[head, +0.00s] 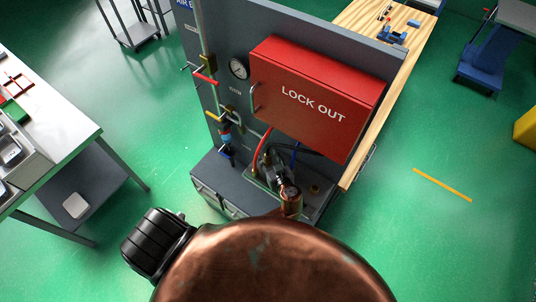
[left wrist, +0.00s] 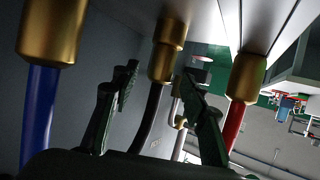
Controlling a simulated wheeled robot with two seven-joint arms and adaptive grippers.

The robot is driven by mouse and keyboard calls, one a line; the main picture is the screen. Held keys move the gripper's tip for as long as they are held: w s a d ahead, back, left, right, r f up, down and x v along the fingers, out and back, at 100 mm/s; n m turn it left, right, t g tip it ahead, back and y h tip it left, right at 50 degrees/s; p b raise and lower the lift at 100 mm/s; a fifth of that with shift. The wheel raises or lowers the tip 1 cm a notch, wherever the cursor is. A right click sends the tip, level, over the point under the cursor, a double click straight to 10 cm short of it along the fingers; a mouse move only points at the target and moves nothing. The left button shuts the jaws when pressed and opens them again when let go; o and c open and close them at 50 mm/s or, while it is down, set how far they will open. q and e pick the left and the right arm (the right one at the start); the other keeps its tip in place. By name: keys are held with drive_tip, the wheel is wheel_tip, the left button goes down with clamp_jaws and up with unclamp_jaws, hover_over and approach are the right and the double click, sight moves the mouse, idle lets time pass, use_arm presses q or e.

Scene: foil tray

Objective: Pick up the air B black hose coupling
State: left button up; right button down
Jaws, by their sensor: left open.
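In the left wrist view, the brass coupling (left wrist: 165,55) with the black hose (left wrist: 147,120) hangs in the middle, under a pale surface. My left gripper (left wrist: 160,76) is open, with one dark finger on each side of this coupling and its hose. I see no clear contact, and the depth between fingers and coupling is hard to judge. In the head view my left gripper (head: 270,160) is small, just below the red LOCK OUT box (head: 315,95); the black coupling cannot be made out there. My right gripper is not in view.
A brass coupling with a blue hose (left wrist: 40,110) hangs close on the left, and one with a red hose (left wrist: 234,122) on the right. The grey panel (head: 225,45) carries a gauge (head: 238,68) and valves. A wooden bench (head: 365,15) stands behind.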

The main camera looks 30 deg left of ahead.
use_arm(q)
drive_tip(key=shift+x, duration=0.95)
clamp_jaws()
